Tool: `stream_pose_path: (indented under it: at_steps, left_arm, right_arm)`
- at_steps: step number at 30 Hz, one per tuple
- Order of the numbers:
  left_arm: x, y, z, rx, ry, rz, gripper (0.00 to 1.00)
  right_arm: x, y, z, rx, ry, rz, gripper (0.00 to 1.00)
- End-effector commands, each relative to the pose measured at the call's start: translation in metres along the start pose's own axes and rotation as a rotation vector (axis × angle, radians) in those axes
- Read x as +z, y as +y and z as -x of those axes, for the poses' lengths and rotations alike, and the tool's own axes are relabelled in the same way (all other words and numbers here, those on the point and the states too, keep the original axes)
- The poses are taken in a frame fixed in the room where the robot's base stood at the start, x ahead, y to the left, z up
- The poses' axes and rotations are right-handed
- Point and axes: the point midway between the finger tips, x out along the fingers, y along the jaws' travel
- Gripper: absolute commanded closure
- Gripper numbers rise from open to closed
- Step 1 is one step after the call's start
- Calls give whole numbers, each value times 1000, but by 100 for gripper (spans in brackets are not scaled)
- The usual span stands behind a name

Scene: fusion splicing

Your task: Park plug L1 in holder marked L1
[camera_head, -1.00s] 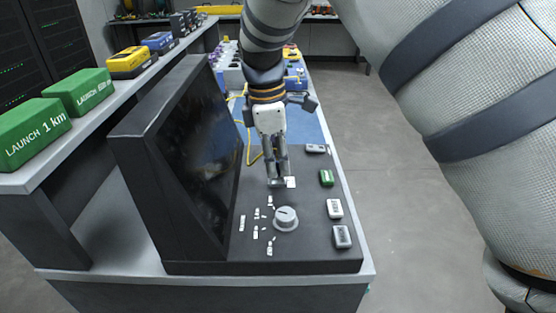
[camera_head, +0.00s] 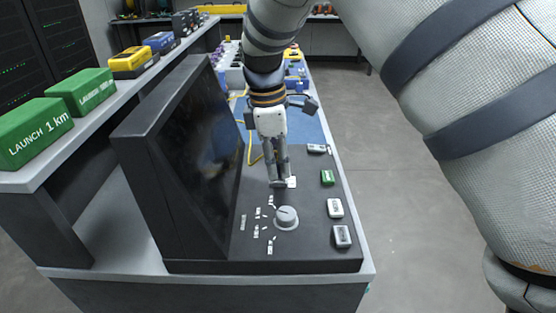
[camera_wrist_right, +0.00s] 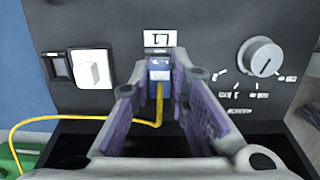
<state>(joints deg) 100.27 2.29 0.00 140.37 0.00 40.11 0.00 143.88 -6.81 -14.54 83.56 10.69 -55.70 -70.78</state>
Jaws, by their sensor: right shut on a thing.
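The blue plug (camera_wrist_right: 160,70) with a yellow cable (camera_wrist_right: 156,110) sits between the fingertips of my right gripper (camera_wrist_right: 163,82) in the right wrist view. It is right beside a white label (camera_wrist_right: 160,38) that reads upside down as L1, on the dark console panel. The holder at that label is hidden by the plug and fingers, so I cannot tell how deep the plug sits. In the head view my right gripper (camera_head: 278,184) points down at the panel by the white label (camera_head: 291,182), its fingers close together. My left gripper is not in view.
A grey knob (camera_head: 286,217) stands on the console in front of the gripper. A dark screen housing (camera_head: 180,160) rises to the left. Several small buttons, one green (camera_head: 327,177), line the right edge. The yellow cable (camera_head: 249,150) runs over a blue mat (camera_head: 308,125) behind.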

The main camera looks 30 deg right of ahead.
Motion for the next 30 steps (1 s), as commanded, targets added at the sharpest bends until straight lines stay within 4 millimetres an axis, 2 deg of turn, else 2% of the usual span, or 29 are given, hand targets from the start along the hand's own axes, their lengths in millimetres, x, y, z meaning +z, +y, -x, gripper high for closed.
stream_pose_path:
  at_steps: [12,13,15,16,25,28,30]
  left_arm:
    - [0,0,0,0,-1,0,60]
    - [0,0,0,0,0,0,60]
    - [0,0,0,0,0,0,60]
    - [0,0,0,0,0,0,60]
    - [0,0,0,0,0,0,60]
    - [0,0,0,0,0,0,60]
    - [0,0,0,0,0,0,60]
  right_arm:
    - [-1,0,-6,0,0,-1,100]
    - [-1,0,-6,0,0,-1,80]
    - [-1,0,-6,0,0,-1,64]
    - [-1,0,-6,0,0,-1,61]
    - [-1,0,-4,1,1,0,61]
    - [-1,1,12,5,4,-1,61]
    - [-1,1,31,6,4,0,61]
